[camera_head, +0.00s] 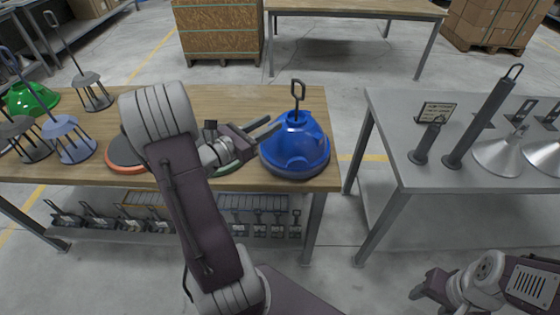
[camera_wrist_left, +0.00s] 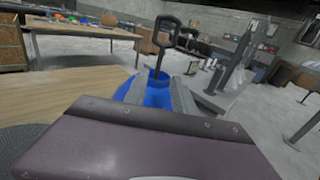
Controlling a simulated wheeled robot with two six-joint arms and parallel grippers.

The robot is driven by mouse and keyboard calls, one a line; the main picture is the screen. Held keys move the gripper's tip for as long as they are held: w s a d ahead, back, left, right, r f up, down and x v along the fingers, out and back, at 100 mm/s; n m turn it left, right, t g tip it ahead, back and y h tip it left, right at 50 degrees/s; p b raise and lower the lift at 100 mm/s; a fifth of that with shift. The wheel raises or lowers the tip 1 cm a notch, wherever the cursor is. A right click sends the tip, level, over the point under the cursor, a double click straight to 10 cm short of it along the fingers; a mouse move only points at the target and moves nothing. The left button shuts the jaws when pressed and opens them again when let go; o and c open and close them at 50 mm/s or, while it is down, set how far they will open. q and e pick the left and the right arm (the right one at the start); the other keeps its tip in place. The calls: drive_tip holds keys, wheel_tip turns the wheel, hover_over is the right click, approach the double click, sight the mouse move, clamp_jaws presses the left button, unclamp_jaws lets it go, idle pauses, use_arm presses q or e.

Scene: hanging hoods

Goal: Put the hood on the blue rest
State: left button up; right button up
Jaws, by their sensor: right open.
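The blue hood (camera_head: 296,146) sits near the right end of the wooden table, upright, with a dark loop handle (camera_head: 298,90) on top. A dark rim shows below it; I cannot tell what it rests on. A dark disc with an orange rim (camera_head: 124,160) and a green-rimmed disc (camera_head: 228,168) lie to its left, partly hidden by my arm. My left gripper (camera_head: 272,127) is open beside the hood's upper left side. In the left wrist view the fingers (camera_wrist_left: 158,98) spread before the hood, its handle (camera_wrist_left: 163,38) standing beyond. My right gripper (camera_head: 418,287) is open and empty at lower right.
A grey table (camera_head: 425,180) at right holds silver hoods (camera_head: 500,155) and dark posts. A floor gap separates both tables.

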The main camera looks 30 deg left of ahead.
use_arm(q)
drive_tip(key=s+d+f+m+g+h, duration=0.25)
drive_tip(key=d+f+m+g, duration=0.2)
drive_tip(key=d, duration=0.45)
drive_tip(key=s+d+f+m+g+h, duration=0.2)
drive_tip(key=d+f+m+g+h, duration=0.25)
drive_tip(key=d, duration=0.45)
drive_tip(key=s+d+f+m+g+y, duration=0.2)
drive_tip(key=s+d+f+m+g, duration=0.1)
drive_tip(key=s+d+m+g, duration=0.3)
drive_tip(key=s+a+f+m+y, duration=0.2)
drive_tip(key=m+y, duration=0.2)
drive_tip(key=m, duration=0.5)
drive_tip(key=s+a+f+m+g+y, duration=0.1)
drive_tip(key=s+a+m+y, duration=0.1)
drive_tip(key=m+y, duration=0.3)
drive_tip(key=a+m, duration=0.1)
drive_tip(key=m, duration=0.3)
drive_tip(key=shift+a+f, duration=0.3)
drive_tip(key=shift+f, duration=0.1)
